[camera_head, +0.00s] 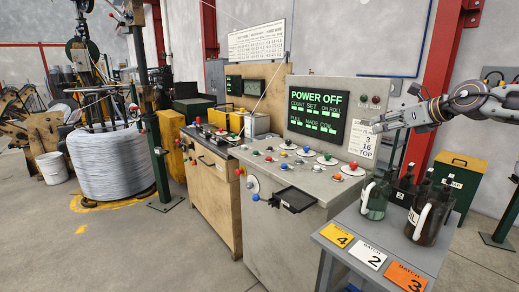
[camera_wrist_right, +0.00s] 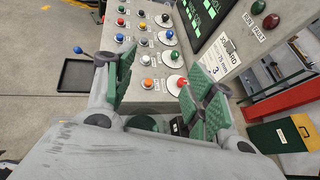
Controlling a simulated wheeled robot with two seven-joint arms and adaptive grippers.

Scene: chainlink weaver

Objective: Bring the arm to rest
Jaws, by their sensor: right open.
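My right gripper (camera_head: 381,121) comes in from the right, at the right edge of the control console (camera_head: 270,215). It points left and is in front of the white job card (camera_head: 363,140). In the right wrist view its two green-padded fingers (camera_wrist_right: 160,95) are spread apart with nothing held between them. Behind them are the console's coloured knobs, including a red one (camera_wrist_right: 182,82) that shows close to the right finger. The console's screen (camera_head: 318,108) reads POWER OFF. My left gripper is not in view.
A grey side table (camera_head: 335,244) at the front right holds dark bottles (camera_head: 428,222) and batch cards. A wire coil (camera_head: 108,165) and a white bucket (camera_head: 52,168) are at the left, with open floor in front.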

